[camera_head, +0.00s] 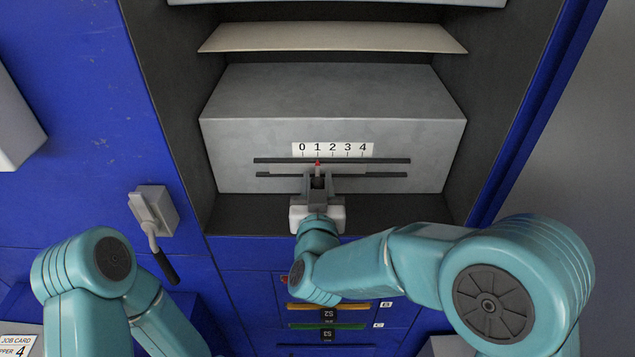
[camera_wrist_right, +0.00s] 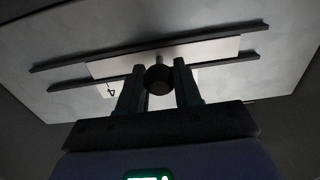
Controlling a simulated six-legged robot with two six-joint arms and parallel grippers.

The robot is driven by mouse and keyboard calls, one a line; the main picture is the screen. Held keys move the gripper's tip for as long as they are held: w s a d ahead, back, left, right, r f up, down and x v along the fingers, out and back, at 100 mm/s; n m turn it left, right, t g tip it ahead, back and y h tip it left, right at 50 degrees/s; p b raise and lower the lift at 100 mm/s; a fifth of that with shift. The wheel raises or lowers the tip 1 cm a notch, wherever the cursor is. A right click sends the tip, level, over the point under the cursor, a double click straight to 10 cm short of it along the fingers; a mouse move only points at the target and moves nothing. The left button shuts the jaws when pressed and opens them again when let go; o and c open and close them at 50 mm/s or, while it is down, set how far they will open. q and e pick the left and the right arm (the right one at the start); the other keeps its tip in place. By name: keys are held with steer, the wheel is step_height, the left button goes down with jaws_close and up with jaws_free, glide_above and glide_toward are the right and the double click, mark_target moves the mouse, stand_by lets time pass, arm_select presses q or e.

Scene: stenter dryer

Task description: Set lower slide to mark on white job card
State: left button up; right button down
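The slide (camera_head: 345,169) is a pale strip between two dark rails on a grey box, under a white scale (camera_head: 333,150) numbered 0 to 4. Its small red pointer (camera_head: 318,163) stands about at the 1. My right gripper (camera_head: 317,176) is at the slide; its fingers stand on both sides of the dark round knob (camera_wrist_right: 159,79) and appear to touch it. The white job card (camera_head: 14,345) is at the lower left, cut off by the frame; "PPER 4" is legible, and any lower line is out of view. My left gripper is out of view.
The box sits in a grey recess in a blue cabinet, with a beige shelf (camera_head: 330,38) above it. A grey lever switch (camera_head: 154,213) is on the left. Orange (camera_head: 328,306) and green (camera_head: 327,326) handles are below. Free space lies right of the box.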

mark_target(346, 168)
steer(key=d+b, duration=0.3)
steer(key=d, duration=0.2)
steer(key=shift+d+b, duration=0.35)
steer(key=shift+d, duration=0.35)
steer(key=shift+a+r, duration=0.15)
steer(key=shift+a, duration=0.1)
steer(key=c, duration=0.8)
jaws_free()
steer(key=shift+d, duration=0.1)
